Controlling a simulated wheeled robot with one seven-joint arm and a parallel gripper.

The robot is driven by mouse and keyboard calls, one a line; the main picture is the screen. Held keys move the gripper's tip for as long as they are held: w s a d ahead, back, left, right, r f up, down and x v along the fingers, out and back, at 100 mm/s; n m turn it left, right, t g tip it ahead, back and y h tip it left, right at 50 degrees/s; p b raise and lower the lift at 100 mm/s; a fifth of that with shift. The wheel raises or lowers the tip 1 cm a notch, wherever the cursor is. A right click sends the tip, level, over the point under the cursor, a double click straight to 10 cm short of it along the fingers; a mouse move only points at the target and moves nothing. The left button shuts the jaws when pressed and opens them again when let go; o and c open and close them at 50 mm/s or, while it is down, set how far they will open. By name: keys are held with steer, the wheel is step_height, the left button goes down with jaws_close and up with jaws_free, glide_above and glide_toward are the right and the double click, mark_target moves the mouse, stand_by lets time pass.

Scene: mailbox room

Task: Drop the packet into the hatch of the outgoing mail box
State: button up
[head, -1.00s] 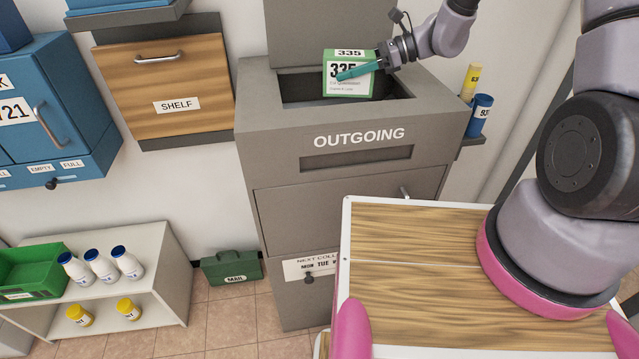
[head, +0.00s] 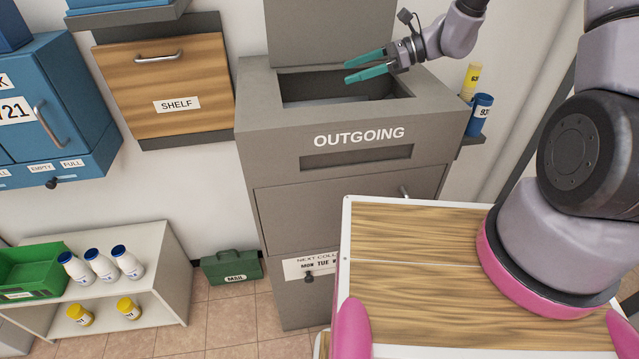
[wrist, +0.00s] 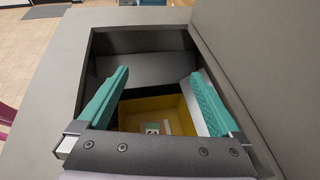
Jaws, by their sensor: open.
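The outgoing mail box (head: 262,125) is grey, with its top hatch (head: 300,92) open and the lid (head: 315,35) standing up behind. My gripper (head: 350,66) is over the hatch opening with its teal fingers apart and nothing between them. In the wrist view my gripper (wrist: 160,90) also shows open above the hatch. A yellow container (wrist: 130,108) is visible down inside the box. The packet (wrist: 153,128), white and green with dark print, appears to lie on the bottom of it, small and partly cut off by my gripper's body.
A side ledge right of the box holds a yellow-topped cylinder (head: 470,82) and a blue cylinder (head: 481,115). A wooden shelf front (head: 165,85) and blue cabinet (head: 60,100) are at left. A low white shelf (head: 150,270) carries bottles (head: 100,265) and a green bin (head: 30,270).

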steer(key=v, duration=0.8)
steer(key=shift+d, duration=0.35)
steer(key=shift+r, duration=0.15)
